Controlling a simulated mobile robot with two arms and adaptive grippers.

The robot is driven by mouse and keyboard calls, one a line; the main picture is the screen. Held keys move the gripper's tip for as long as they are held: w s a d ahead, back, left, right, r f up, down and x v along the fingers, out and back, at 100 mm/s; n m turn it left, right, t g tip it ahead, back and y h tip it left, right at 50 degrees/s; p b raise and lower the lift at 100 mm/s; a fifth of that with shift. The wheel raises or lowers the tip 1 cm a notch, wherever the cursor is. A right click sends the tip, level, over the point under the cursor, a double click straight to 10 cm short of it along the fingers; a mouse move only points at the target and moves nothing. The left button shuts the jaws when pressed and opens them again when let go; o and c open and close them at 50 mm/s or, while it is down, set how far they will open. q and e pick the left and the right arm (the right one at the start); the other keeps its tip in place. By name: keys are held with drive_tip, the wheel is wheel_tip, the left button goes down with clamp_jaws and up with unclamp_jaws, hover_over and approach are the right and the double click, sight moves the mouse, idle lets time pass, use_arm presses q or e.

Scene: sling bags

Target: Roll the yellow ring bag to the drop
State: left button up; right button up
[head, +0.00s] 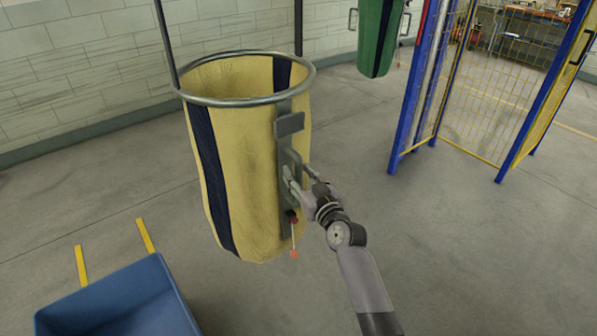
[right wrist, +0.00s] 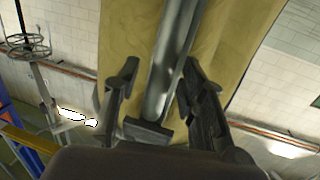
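The yellow ring bag (head: 247,170) hangs upright from dark straps, with a grey metal ring (head: 247,101) around its open top and dark blue stripes down its side. A grey metal plate (head: 289,124) with a handle runs down its right side. My right gripper (head: 293,187) is at this plate, close to the handle. In the right wrist view the two dark fingers (right wrist: 160,75) stand apart, one on each side of the grey bar (right wrist: 170,70), with the yellow cloth behind. A gap shows on the left finger's side; contact is unclear. My left gripper is not in view.
A green bag (head: 378,40) hangs at the back. A blue-posted cage with yellow mesh (head: 490,90) stands at right. The floor between is clear.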

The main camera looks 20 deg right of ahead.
drive_tip(key=shift+w, duration=0.35)
drive_tip(key=shift+c, duration=0.2)
clamp_jaws()
idle(0.5)
